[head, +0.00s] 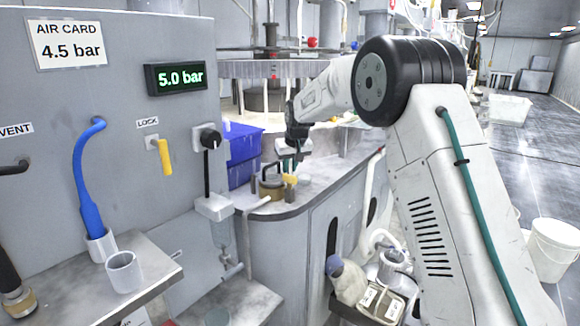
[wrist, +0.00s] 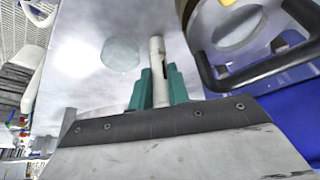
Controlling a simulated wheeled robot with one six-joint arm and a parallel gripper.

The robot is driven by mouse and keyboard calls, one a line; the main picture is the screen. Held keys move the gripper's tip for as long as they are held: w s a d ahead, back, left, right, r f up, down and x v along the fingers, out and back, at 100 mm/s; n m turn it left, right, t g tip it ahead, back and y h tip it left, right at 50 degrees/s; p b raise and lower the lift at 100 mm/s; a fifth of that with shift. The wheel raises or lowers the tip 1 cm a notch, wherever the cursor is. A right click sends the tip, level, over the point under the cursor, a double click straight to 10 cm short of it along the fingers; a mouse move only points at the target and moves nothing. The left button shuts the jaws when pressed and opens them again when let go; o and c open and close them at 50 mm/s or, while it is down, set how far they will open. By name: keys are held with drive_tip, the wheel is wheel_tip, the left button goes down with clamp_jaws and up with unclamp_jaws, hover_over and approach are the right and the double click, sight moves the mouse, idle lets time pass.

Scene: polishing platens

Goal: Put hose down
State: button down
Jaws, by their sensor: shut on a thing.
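My gripper (head: 290,156) is over the curved grey counter (head: 325,166), beside a brass-coloured pot with a black handle (head: 271,187). In the wrist view its teal fingers (wrist: 157,88) are shut on a pale, narrow tube, which I take to be the hose (wrist: 157,48). The tube's far end points over the grey surface. The rest of the hose is hidden, and I cannot tell whether its tip touches the counter. The pot (wrist: 205,48) is close to the right of the fingers in the wrist view.
A pale round patch (wrist: 120,55) shows on the counter. Blue bins (head: 242,143) stand behind the pot. A grey panel with a 5.0 bar display (head: 176,78) and a blue hose (head: 86,185) is at left. A white bucket (head: 553,250) stands on the floor at right.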

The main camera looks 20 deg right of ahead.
drive_tip(key=c, duration=1.3)
unclamp_jaws()
drive_tip(key=shift+f, duration=0.1)
drive_tip(key=shift+c, duration=0.2)
drive_tip(key=v, duration=1.2)
drive_tip(key=shift+r, duration=0.25)
